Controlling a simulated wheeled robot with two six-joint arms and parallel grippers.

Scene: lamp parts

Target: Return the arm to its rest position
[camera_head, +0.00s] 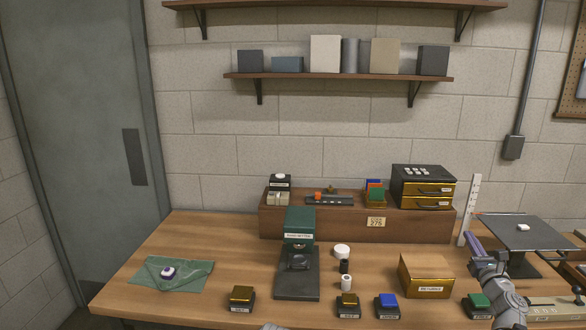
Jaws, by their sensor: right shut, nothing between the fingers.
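My right arm comes in at the lower right, and my right gripper (476,243) points up and left over the table, to the right of the tan box. Its fingers are shut with nothing between them. It looks close to the stand with the dark flat top, but the gap cannot be judged. My left gripper cannot be made out; only a small grey piece shows at the bottom edge. The wooden table (190,235) carries a green and black press-like device (298,225) in the middle.
A labelled tan box (427,276), a dark-topped stand (525,232) and an upright white ruler (470,210) surround my right gripper. Several small coloured blocks line the front edge, including a green one (478,300). A green cloth (190,280) lies left. A long wooden riser (330,222) stands behind.

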